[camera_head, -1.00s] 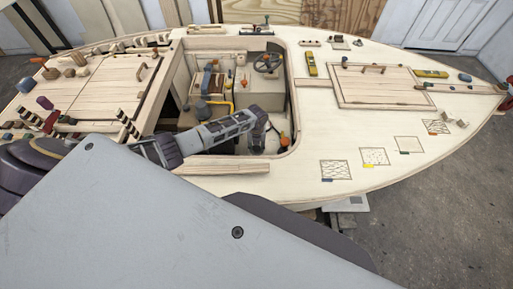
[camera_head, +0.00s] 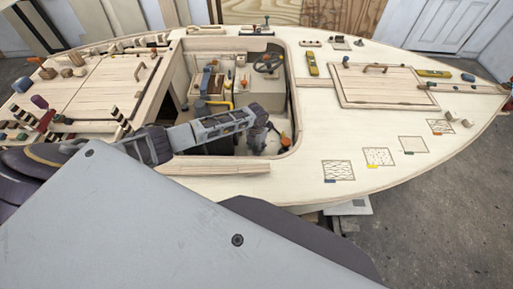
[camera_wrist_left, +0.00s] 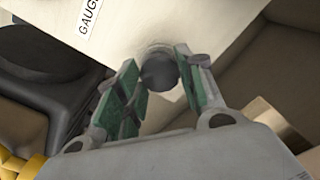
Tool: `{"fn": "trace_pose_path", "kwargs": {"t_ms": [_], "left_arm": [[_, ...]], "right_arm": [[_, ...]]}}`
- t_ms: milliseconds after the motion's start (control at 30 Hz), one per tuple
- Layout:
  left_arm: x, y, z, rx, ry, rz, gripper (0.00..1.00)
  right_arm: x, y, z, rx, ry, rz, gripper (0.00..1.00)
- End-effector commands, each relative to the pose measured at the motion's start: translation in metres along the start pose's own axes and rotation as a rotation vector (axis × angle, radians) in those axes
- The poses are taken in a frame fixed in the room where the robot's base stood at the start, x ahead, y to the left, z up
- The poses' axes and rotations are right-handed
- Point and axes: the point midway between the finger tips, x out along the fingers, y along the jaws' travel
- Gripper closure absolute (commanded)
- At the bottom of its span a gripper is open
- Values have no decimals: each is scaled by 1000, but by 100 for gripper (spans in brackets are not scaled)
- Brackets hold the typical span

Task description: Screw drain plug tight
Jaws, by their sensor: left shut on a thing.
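In the left wrist view a dark, round knob-like drain plug (camera_wrist_left: 159,72) with a ribbed base stands out from a pale wooden panel (camera_wrist_left: 185,22). My left gripper (camera_wrist_left: 160,60) has its green-padded fingers on either side of the plug and is shut on it. In the head view my left gripper (camera_head: 266,132) reaches down into the open cockpit of the plywood hull, and the plug cannot be made out there. How far the plug is screwed in cannot be told. My right gripper is not in view.
The cockpit coaming (camera_head: 297,95) surrounds the arm. Inside are a steering wheel (camera_head: 268,62), a yellow pipe (camera_head: 219,104) and an orange-tipped lever (camera_head: 285,139). A deck hatch (camera_head: 380,88) lies to the right. A black box (camera_wrist_left: 40,75) sits left of the fingers in the wrist view.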

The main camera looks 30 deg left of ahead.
Motion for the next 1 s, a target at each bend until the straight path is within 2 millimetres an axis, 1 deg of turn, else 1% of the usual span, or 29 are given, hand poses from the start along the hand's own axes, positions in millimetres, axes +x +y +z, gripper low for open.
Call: {"fn": "trace_pose_path", "kwargs": {"t_ms": [33, 400, 433, 500, 600, 1000], "left_arm": [[-7, 3, 6, 2, -13, 3, 86], [-7, 3, 6, 6, -14, 3, 86], [-7, 3, 6, 6, -14, 3, 60], [-7, 3, 6, 5, -14, 3, 50], [-5, 2, 5, 6, -10, 2, 40], [-4, 1, 2, 7, -4, 1, 40]], "right_arm": [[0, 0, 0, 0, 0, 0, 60], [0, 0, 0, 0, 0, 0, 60], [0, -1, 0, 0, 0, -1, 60], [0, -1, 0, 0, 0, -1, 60], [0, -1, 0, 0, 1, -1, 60], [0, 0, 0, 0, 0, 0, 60]]}}
